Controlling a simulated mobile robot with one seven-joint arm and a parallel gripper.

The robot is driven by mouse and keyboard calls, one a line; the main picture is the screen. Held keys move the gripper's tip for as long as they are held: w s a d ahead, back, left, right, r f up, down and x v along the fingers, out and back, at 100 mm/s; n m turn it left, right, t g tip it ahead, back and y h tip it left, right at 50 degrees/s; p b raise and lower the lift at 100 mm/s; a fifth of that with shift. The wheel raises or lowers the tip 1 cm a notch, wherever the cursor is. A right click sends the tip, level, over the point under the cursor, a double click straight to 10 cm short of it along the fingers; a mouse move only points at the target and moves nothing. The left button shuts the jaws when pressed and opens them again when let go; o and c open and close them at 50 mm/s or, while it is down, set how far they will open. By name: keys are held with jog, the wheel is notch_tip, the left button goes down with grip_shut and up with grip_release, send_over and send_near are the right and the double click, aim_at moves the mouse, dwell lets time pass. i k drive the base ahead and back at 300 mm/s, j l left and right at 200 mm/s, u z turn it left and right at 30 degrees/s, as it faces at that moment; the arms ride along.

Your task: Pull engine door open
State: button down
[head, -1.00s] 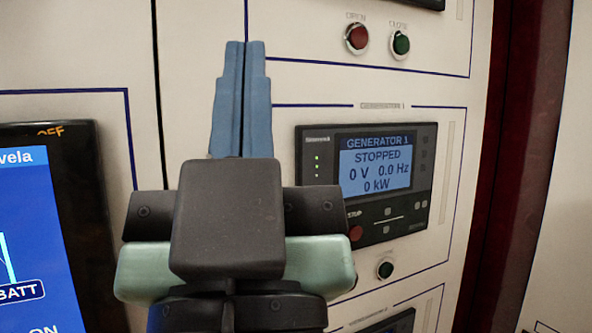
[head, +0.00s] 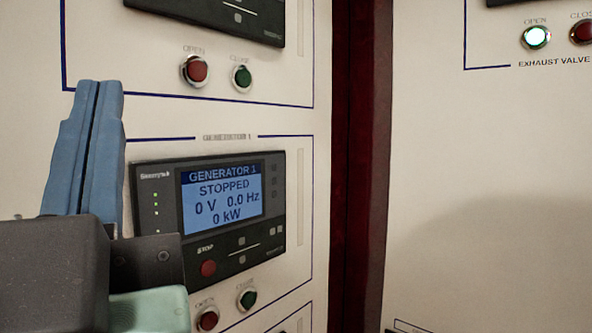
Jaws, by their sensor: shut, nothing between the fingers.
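My gripper (head: 98,90) stands at the left of the head view, its two blue fingers shut together with nothing between them. It points up in front of the cream control panel, left of the Generator 1 display. I cannot make out an engine door or a door handle in this view. A dark red vertical strip (head: 360,170) runs between the left panel and a pale panel (head: 450,150) on the right; I cannot tell whether either is part of the door.
The Generator 1 display unit (head: 222,202) reads "STOPPED". Red (head: 196,71) and green (head: 242,77) buttons sit above it, and more buttons (head: 207,318) below. At top right, a lit "OPEN" button (head: 536,37) sits above the label "EXHAUST VALVE".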

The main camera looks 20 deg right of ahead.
aim_at(490, 224)
jog(key=z, duration=1.6)
jog(key=i+l, duration=0.35)
jog(key=l+z, duration=0.05)
jog(key=l, duration=0.05)
